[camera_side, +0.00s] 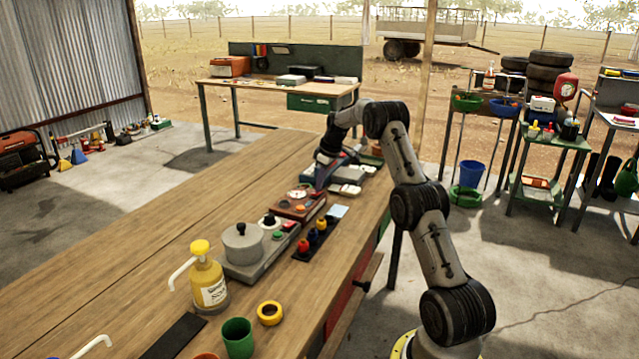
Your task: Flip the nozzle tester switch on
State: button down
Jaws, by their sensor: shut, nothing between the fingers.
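My gripper (321,184) points down at the far part of the long wooden bench. It is shut with nothing in it, and its tips are small in this view. It is in front of a low grey-green device (350,174) with pale parts, and the arm hides part of that device. A reddish-brown box with a round dial (298,203) stands just nearer the camera, close to the gripper. I cannot tell for certain which of the two is the nozzle tester. No switch position can be made out, and I cannot tell whether the fingertips touch anything.
A grey base with a lidded metal pot (243,245) stands nearer on the bench (130,275). The bench's left side is clear.

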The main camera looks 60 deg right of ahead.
jog(key=shift+a+f, duration=0.15)
jog(key=shift+a, duration=0.75)
jog(key=shift+r, duration=0.5)
jog(key=v, duration=1.3)
jog(key=shift+w+a+r, duration=0.15)
jog(key=shift+w+r, duration=0.05)
jog(key=shift+w, duration=0.15)
